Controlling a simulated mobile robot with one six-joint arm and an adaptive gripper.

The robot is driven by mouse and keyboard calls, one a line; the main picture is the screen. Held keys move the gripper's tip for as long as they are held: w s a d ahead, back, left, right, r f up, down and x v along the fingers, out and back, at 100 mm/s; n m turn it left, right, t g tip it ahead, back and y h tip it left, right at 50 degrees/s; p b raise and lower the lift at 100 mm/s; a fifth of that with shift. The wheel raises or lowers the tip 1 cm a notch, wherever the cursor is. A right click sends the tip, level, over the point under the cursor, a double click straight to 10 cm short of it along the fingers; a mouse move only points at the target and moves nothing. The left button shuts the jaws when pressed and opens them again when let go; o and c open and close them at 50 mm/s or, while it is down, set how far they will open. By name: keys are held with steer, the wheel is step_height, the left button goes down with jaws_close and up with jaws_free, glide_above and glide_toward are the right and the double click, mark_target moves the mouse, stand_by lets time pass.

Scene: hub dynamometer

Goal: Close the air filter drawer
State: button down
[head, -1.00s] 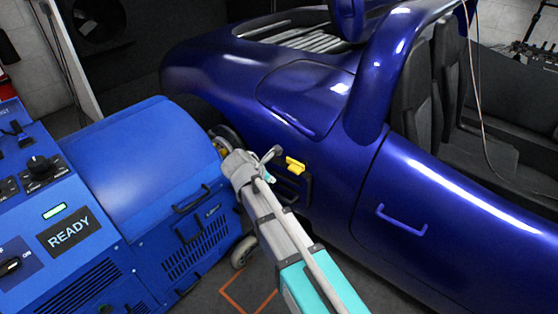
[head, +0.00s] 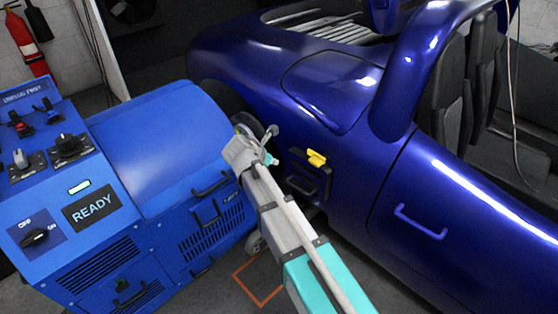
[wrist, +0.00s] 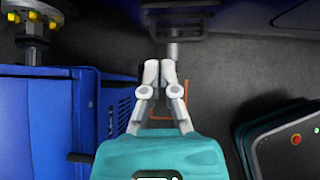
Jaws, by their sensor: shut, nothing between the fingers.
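The blue dynamometer cabinet (head: 160,235) stands at left in the head view. Its side has a dark handle (head: 211,184), a second handle (head: 207,213) beside a small label too small to read, and a vent grille (head: 212,238). I cannot tell for sure which panel is the air filter drawer, or how far it stands out. In the wrist view, the cabinet's vented side (wrist: 122,108) lies left of my gripper (wrist: 160,66). The gripper is shut and empty, its fingertips over the floor, apart from the cabinet.
A blue car (head: 330,100) stands close on the right, with a yellow piece (head: 316,158) above a dark fitting on its flank. A hub with yellow bolts (wrist: 35,28) shows in the wrist view. The floor with an orange mark (head: 262,284) forms a narrow gap.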

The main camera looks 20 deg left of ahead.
mark_target(296, 160)
steer(key=b+x, duration=0.2)
steer(key=x, duration=0.1)
steer(key=b+x, duration=0.2)
steer(key=x, duration=0.2)
steer(key=w+r+b+x, duration=0.1)
steer(key=b+x, duration=0.1)
steer(key=x, duration=0.2)
steer(key=shift+w+d, duration=0.15)
steer(key=shift+w, duration=0.1)
steer(key=shift+w+d, duration=0.25)
steer(key=shift+w, duration=0.35)
steer(key=shift+a, duration=0.15)
